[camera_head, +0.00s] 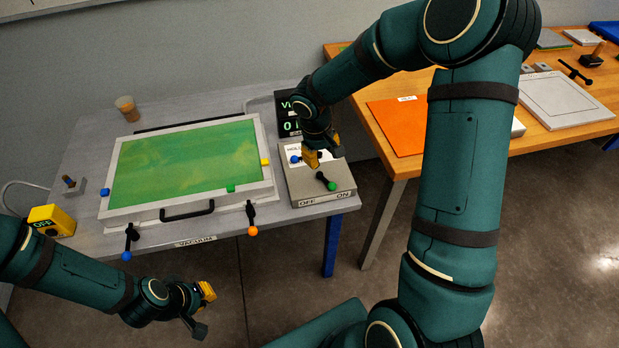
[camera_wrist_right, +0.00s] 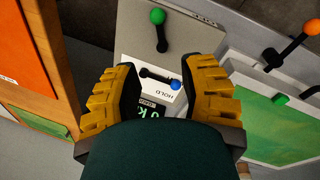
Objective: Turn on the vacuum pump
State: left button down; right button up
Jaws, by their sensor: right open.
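The grey pump box (camera_head: 345,176) stands at the right end of the grey table, with OFF and ON printed along its front edge. Its black lever with a green knob (camera_head: 332,186) points toward that edge, the knob nearer ON; the knob also shows in the right wrist view (camera_wrist_right: 157,16). A blue-knobbed lever (camera_wrist_right: 176,84) lies beside the HOLD label. My right gripper (camera_head: 321,156) is open above the box, its fingers apart and empty, touching neither lever as far as I can tell. My left gripper (camera_head: 203,308) is open and empty in front of the table.
A framed green panel (camera_head: 190,162) with several coloured knobs fills the middle of the grey table (camera_head: 75,165). A dark display (camera_head: 287,112) stands behind the pump box. A yellow OFF box (camera_head: 52,220) sits at the left. A wooden table (camera_head: 387,160) stands at the right.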

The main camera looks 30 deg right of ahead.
aim_at(328, 182)
jog(key=d+f, duration=0.1)
jog(key=f, duration=0.3)
jog(key=f+b, duration=0.1)
jog(key=f, duration=0.4)
jog(key=d+f+b, duration=0.1)
jog(key=f, duration=0.3)
jog(key=shift+w+d+f, duration=0.25)
jog(key=shift+w+d, duration=0.05)
jog(key=shift+d, duration=0.05)
grip_shut()
